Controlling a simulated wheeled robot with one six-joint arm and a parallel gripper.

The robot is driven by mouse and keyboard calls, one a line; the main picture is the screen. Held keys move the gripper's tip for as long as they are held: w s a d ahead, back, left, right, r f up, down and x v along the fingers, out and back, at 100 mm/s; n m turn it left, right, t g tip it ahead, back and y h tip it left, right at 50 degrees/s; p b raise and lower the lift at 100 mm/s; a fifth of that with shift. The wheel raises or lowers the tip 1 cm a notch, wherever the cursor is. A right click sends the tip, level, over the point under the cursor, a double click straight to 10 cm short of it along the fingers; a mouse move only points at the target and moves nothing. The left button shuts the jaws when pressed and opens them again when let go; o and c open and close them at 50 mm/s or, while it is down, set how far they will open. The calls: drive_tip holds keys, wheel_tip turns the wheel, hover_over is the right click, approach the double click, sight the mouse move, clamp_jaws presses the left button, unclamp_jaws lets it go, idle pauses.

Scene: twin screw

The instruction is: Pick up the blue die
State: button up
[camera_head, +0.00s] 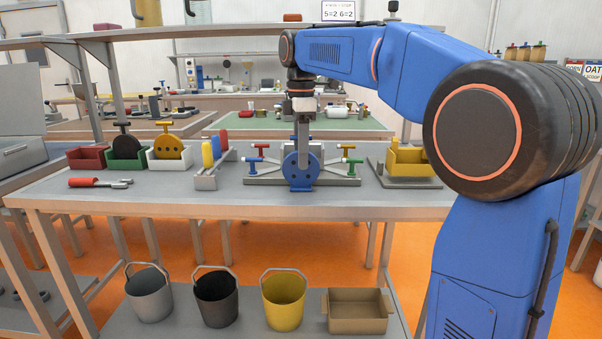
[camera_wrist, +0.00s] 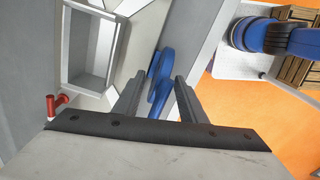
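The blue die (camera_head: 300,173) is a round upright disc. It stands at the middle of a grey fixture (camera_head: 340,180) on the bench, with small coloured-handled clamps at both sides. My gripper (camera_head: 302,148) points down at the top of the die. In the wrist view the blue die (camera_wrist: 160,82) shows between the two fingers of my gripper (camera_wrist: 162,82), with narrow gaps beside it. The fingers look open around its upper part. The die's lower part is hidden in the wrist view.
A red-handled tool (camera_head: 85,182) lies in front. A yellow bin (camera_head: 408,161) stands at the right. Buckets (camera_head: 284,300) stand on the lower shelf. The bench front (camera_head: 230,205) is clear.

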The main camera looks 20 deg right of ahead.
drive_tip(key=shift+f, duration=0.2)
clamp_jaws()
drive_tip(key=shift+w+r, duration=0.1)
drive_tip(key=shift+r, duration=0.05)
idle(1.2)
